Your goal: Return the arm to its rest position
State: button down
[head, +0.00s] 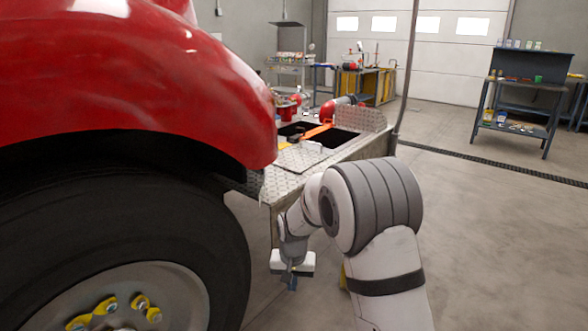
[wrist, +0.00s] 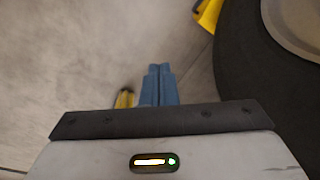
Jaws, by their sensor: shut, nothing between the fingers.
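My gripper (head: 291,283) hangs low in the head view, pointing down beside the truck's bumper deck, between the deck's side and the front wheel. In the wrist view its two blue fingers (wrist: 160,84) are together with nothing between them. My arm arches in front of the deck's near corner and hides part of it. Concrete floor lies below the fingers.
The red truck's fender (head: 160,75) and large tire (head: 215,235) fill the left; the tire also shows in the wrist view (wrist: 238,65). The diamond-plate bumper deck (head: 290,182) holds an open compartment. Yellow objects show near the floor. Open floor (head: 500,240) lies right.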

jog(key=s+d+r+p, duration=0.3)
jog(key=s+r, duration=0.1)
jog(key=r, duration=0.4)
jog(key=s+d+r+p, duration=0.3)
jog(key=s+r, duration=0.1)
jog(key=r, duration=0.3)
jog(key=s+d+r+p, duration=0.3)
jog(key=s+d+r, duration=0.1)
jog(key=r, duration=0.4)
jog(key=s+d+r+p, duration=0.2)
jog(key=s+r+p, duration=0.2)
jog(key=s+r, duration=0.2)
jog(key=s+d+r+t+p, duration=0.1)
jog(key=s+d+r+p, duration=0.2)
jog(key=s, duration=0.7)
notch_tip(320, 180, up, 3)
jog(key=shift+s+d+f+n+t+p, duration=0.2)
jog(key=shift+d+n+t+p, duration=0.1)
jog(key=shift+d+n+p, duration=0.15)
